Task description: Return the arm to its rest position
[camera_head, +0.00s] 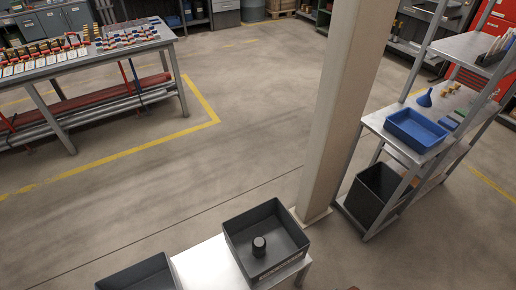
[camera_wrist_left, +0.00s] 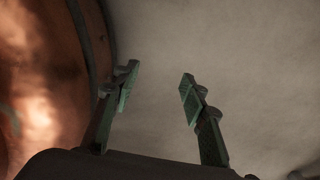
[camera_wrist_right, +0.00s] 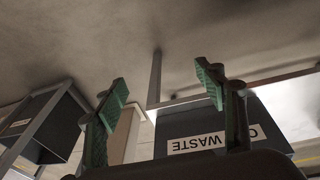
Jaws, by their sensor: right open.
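Neither arm shows clearly in the head view. My left gripper (camera_wrist_left: 158,85) shows in the left wrist view with its two green-padded fingers spread apart and nothing between them. A blurred orange-brown surface fills the left of that view. My right gripper (camera_wrist_right: 160,85) shows in the right wrist view, its fingers apart and empty. Beyond it is a dark bin (camera_wrist_right: 262,112) with an upside-down label whose readable word is "WASTE". In the head view a dark bin (camera_head: 238,228) on a light table holds a black cylindrical part (camera_head: 259,246).
A second dark bin (camera_head: 140,277) is at the bottom edge. A beige column (camera_head: 342,110) stands beside the table (camera_head: 205,265). At right, a shelf (camera_head: 385,120) carries a blue tray (camera_head: 416,130). A bench (camera_head: 90,62) with many parts is at upper left. Open floor lies between.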

